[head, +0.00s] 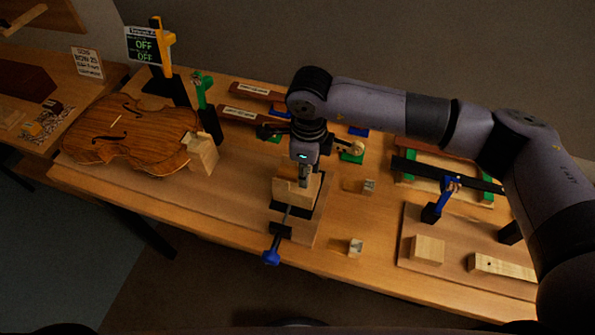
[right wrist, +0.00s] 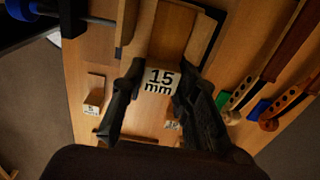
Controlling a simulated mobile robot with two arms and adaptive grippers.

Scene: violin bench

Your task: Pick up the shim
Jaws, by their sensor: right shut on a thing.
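My right gripper (head: 304,180) points down over a wooden block (head: 290,192) that sits in a dark frame on the bench. In the right wrist view its two black fingers (right wrist: 151,88) are shut on a pale shim (right wrist: 160,80) marked "15 mm". The shim lies between the fingertips, by the opening of the wooden block (right wrist: 139,40). I cannot tell whether it touches the block. Two other small shims (head: 369,186) (head: 356,247) stand on the bench to the right; one in the wrist view (right wrist: 93,103) seems marked 5. My left gripper is not in view.
A clamp with a blue handle (head: 271,257) sticks out at the bench's front edge. A violin body (head: 125,135) lies to the left, beside green and yellow posts. Long-handled tools (head: 250,90) lie behind. A board with wooden blocks (head: 427,249) is at right.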

